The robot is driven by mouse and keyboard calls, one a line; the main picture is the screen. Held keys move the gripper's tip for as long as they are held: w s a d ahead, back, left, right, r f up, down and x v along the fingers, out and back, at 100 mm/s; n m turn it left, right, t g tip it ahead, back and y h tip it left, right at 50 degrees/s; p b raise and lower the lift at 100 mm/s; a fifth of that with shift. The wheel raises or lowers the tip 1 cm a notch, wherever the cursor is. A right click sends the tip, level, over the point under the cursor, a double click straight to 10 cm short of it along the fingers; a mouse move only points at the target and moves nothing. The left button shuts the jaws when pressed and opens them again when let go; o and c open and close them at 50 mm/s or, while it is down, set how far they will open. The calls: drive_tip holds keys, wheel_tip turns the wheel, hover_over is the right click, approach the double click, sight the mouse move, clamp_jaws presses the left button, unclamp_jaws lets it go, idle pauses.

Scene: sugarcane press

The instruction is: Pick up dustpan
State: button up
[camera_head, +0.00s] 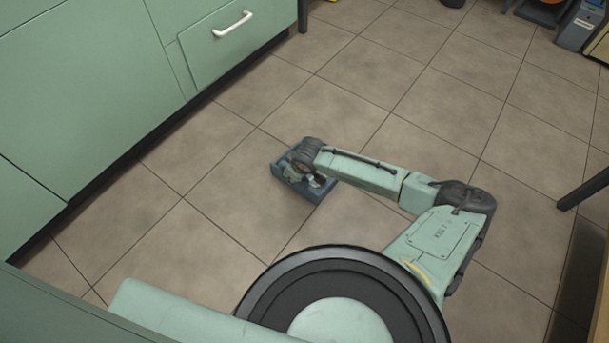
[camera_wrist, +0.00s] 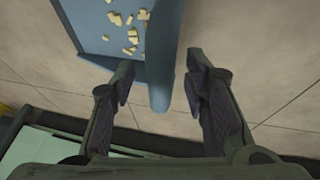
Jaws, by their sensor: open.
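The blue dustpan (camera_head: 304,190) lies on the tiled floor, partly hidden under the end of my arm in the head view. In the wrist view the dustpan (camera_wrist: 100,50) shows at the upper left, with several small pale yellow pieces in it. My gripper (camera_wrist: 160,78) is open. Its two fingers stand on either side of the dustpan's right side wall, which reaches down between them. The left finger is close to the wall or touching it; I cannot tell which. The right finger is apart from it. In the head view my gripper (camera_head: 308,178) is over the dustpan.
Green cabinets (camera_head: 85,85) with a white-handled drawer (camera_head: 225,55) run along the left. A dark leg (camera_head: 585,187) stands at the right edge, and grey equipment (camera_head: 580,25) at the upper right. The tiled floor (camera_head: 400,95) around the dustpan is clear.

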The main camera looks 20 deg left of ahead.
drive_tip(key=shift+f, duration=0.1)
clamp_jaws()
idle(0.5)
